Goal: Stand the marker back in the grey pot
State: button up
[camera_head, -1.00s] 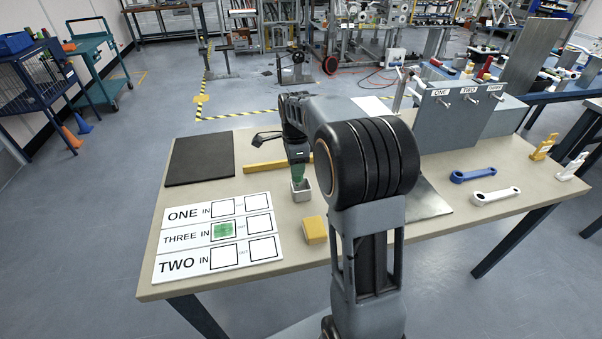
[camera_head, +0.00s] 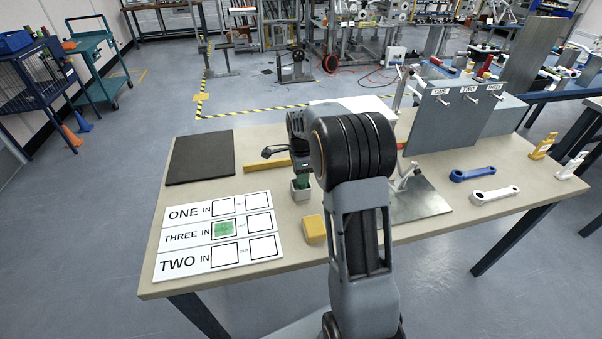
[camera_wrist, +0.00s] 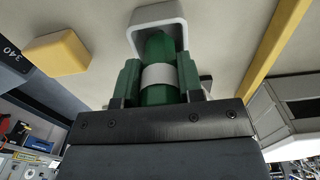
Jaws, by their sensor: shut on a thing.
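The marker (camera_wrist: 158,46) is dark green with a pale band and sits between my gripper's green fingers. My gripper (camera_wrist: 158,76) is shut on it. The grey pot (camera_wrist: 137,33) is a small square cup; in the wrist view its rim frames the marker's far end. How deep that end reaches inside is hard to tell. In the head view the pot (camera_head: 300,194) stands on the bench, and my gripper (camera_head: 302,179) is right above it, green parts meeting its rim. The marker is roughly upright there, mostly hidden by the gripper.
A yellow block (camera_head: 314,229) stands just in front of the pot and a yellow bar (camera_head: 255,166) lies behind it. A labelled white board (camera_head: 190,239) and black mat (camera_head: 201,159) lie left. A metal plate (camera_head: 427,204) with a silver fixture is right. Blue (camera_head: 472,174) and white links lie beyond.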

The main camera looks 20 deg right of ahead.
jog(key=shift+f, duration=0.2)
jog(key=o, duration=0.9)
jog(key=shift+b, duration=0.35)
jog(key=r, duration=0.9)
jog(key=r+p, duration=0.1)
jog(key=r, duration=0.3)
jog(key=shift+d+r, duration=0.15)
jog(key=shift+d, duration=0.15)
jog(key=s+a+n+t+p, duration=0.1)
jog(key=s+a+n, duration=0.2)
jog(key=s+n, duration=0.3)
jog(key=s+a+n+t+p, duration=0.1)
jog(key=s+a+n, duration=0.3)
jog(key=s+n, duration=0.3)
jog(key=s+a+n+t+p, duration=0.1)
jog(key=s+a+n+p, duration=0.1)
jog(key=s+a+n, duration=0.2)
jog(key=shift+s+a+r+n+t, duration=0.15)
jog(key=shift+s+n, duration=0.7)
jog(key=shift+s, duration=0.45)
jog(key=shift+s+a+f+n+t, duration=0.1)
jog(key=shift+s+n+t, duration=0.05)
jog(key=shift+s+n, duration=0.9)
